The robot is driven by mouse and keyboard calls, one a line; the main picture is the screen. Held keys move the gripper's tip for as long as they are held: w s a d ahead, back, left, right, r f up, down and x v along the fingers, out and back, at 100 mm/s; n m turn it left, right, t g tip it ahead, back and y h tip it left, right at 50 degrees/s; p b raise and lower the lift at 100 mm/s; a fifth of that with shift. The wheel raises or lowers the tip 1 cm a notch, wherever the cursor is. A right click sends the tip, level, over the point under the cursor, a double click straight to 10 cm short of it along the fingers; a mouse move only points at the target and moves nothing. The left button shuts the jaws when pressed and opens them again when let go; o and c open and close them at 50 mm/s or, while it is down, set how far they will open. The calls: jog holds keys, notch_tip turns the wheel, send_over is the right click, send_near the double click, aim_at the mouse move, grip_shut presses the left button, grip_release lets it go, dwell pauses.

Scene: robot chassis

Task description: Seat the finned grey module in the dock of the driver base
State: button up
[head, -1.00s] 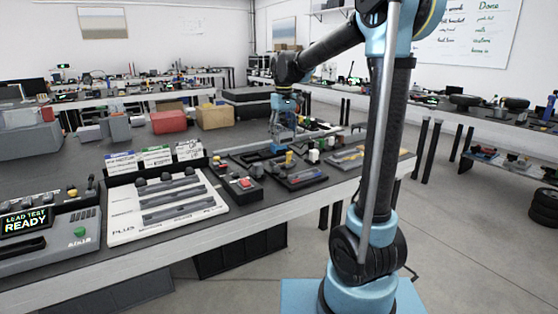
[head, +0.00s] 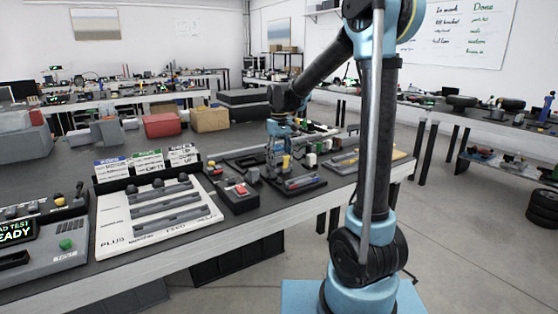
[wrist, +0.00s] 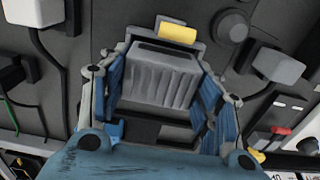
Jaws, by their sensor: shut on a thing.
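The finned grey module (wrist: 160,75) fills the middle of the wrist view, its ribbed side facing the camera. My gripper (wrist: 163,88) is shut on it, with blue finger pads along its left and right sides. A yellow piece (wrist: 178,33) shows just beyond the module's top edge. Below the module in the picture is a dark rectangular recess (wrist: 165,130); I cannot tell if it is the dock of the driver base. In the head view my gripper (head: 273,172) is low over the bench among dark trays, and the module is too small to make out.
A box with a red button (head: 240,190) stands left of my gripper, and a white slotted board (head: 160,222) lies further left. A dark tray with tools (head: 300,183) is to the right.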

jog(key=shift+f, duration=0.45)
jog(key=o, duration=1.2)
